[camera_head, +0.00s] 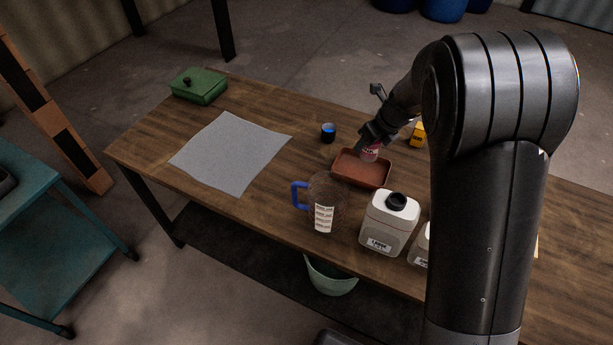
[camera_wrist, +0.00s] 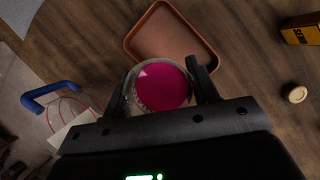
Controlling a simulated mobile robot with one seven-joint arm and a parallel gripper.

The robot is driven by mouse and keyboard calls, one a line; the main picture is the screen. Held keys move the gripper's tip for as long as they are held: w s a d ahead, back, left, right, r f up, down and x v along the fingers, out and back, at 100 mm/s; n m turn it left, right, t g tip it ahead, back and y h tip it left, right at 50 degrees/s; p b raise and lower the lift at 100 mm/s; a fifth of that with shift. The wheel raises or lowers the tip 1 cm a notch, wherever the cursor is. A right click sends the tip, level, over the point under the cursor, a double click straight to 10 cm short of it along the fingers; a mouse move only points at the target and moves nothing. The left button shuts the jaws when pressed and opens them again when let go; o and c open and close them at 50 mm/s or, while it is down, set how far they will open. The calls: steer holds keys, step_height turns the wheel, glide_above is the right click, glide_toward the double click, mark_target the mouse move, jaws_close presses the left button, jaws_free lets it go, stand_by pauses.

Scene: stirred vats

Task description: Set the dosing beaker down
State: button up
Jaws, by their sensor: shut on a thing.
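The dosing beaker (camera_head: 369,154) is a small clear vessel with magenta liquid. In the wrist view the beaker (camera_wrist: 161,88) sits between the two fingers of my gripper (camera_wrist: 162,92), which is shut on it. In the head view my gripper (camera_head: 371,138) comes down from the right and holds the beaker about upright at the far side of the reddish-brown tray (camera_head: 350,177). In the wrist view the tray (camera_wrist: 150,57) lies beyond the beaker, which overlaps its near edge. I cannot tell the gap beneath the beaker.
A clear jug (camera_head: 322,188) with a blue handle and a white canister (camera_head: 388,222) stand in front of the tray. A dark cup (camera_head: 328,133) with blue is left of it; a yellow box (camera_head: 418,133) is right. The grey mat (camera_head: 232,152) is bare.

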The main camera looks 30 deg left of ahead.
steer(key=shift+n+g, duration=0.3)
steer(key=shift+n, duration=0.4)
steer(key=s+a+f, duration=0.2)
steer(key=a, duration=0.3)
steer(key=s+a+f, duration=0.2)
steer(key=a, duration=0.4)
steer(key=s+a+f, duration=0.2)
steer(key=a+f, duration=0.1)
steer(key=a, duration=0.2)
steer(key=shift+s+a, duration=0.3)
steer(key=shift+a, duration=0.1)
steer(key=shift+f, duration=2)
steer(key=o, duration=1.1)
steer(key=shift+f, duration=0.1)
steer(key=v, duration=1.2)
steer(key=shift+s+d, duration=0.1)
